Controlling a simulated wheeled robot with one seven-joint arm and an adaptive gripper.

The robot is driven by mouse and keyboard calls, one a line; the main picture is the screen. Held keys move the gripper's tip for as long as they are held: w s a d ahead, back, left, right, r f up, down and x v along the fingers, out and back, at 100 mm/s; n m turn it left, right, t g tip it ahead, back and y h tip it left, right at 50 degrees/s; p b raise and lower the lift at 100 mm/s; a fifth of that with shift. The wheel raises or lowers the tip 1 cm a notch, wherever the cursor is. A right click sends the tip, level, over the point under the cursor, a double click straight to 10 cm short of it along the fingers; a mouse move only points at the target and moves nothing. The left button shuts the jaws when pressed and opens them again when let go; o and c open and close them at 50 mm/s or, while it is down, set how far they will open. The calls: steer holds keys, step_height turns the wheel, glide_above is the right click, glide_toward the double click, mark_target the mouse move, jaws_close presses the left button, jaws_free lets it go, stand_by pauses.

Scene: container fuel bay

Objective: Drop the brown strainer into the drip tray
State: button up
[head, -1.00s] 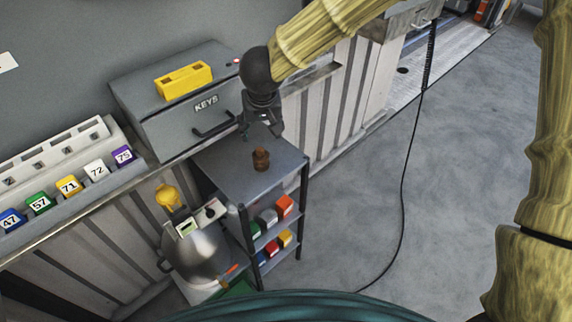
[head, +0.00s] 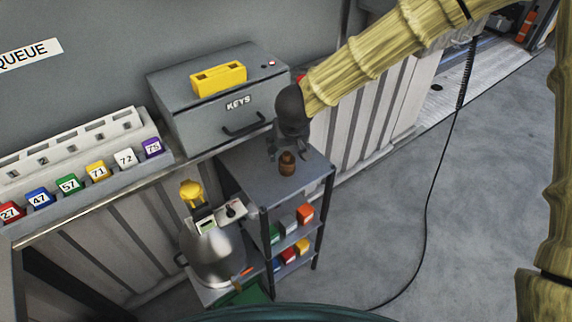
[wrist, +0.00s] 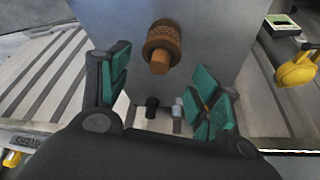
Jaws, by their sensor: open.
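The brown strainer (head: 287,165), a small ribbed piece with a narrower end, stands on the top shelf of a dark grey rack (head: 252,182). In the wrist view the strainer (wrist: 162,45) lies ahead of the fingertips, roughly centred between them. My gripper (head: 286,150) is open and empty, low over the shelf top and close to the strainer. Its teal finger pads stand wide apart in the wrist view (wrist: 163,92). I cannot clearly make out the drip tray; a green piece (head: 245,296) at the bottom of the head view is mostly hidden.
A grey KEYS box (head: 220,95) with a yellow block (head: 218,78) stands behind the rack. Coloured blocks (head: 305,214) sit on the lower shelves. A metal can (head: 209,252) with a yellow top (head: 191,192) stands at left. A black cable (head: 427,210) hangs over clear floor at right.

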mark_target(287, 153)
steer(key=shift+x, duration=1.75)
steer(key=shift+s+d, duration=0.1)
steer(key=c, duration=1.2)
steer(key=shift+o, duration=0.2)
steer(key=shift+r, duration=0.1)
